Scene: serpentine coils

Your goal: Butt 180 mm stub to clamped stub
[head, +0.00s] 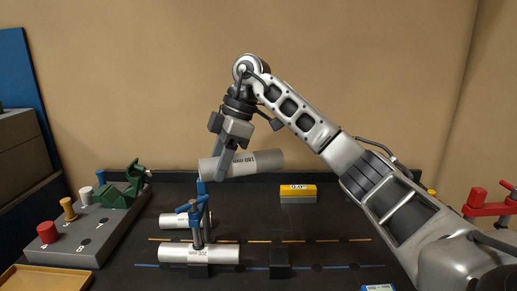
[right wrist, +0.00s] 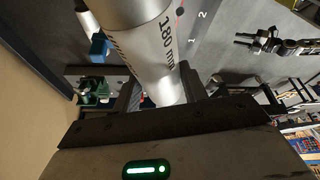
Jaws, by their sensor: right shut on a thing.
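My right gripper (head: 222,165) is shut on the silver stub marked 180 mm (head: 260,162) and holds it in the air, slightly tilted, above the bench. The stub (right wrist: 150,50) also fills the middle of the right wrist view, between the fingers. Below it, a silver stub marked 200 mm (head: 172,254) lies near the blue line under a blue and grey clamp (head: 196,225). The held stub is well apart from it. Another silver stub (head: 172,220) lies behind, partly hidden by the clamp. A dark gripper, seemingly my left (right wrist: 255,42), shows small in the right wrist view; its jaws are unclear.
A dark support block (head: 280,262) stands right of the clamped stub, with free bench beyond it. A yellow and grey block (head: 297,194) sits at the back. A grey pegboard (head: 75,240) with coloured plugs and a green fixture (head: 125,188) stand left. A red clamp (head: 490,208) is far right.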

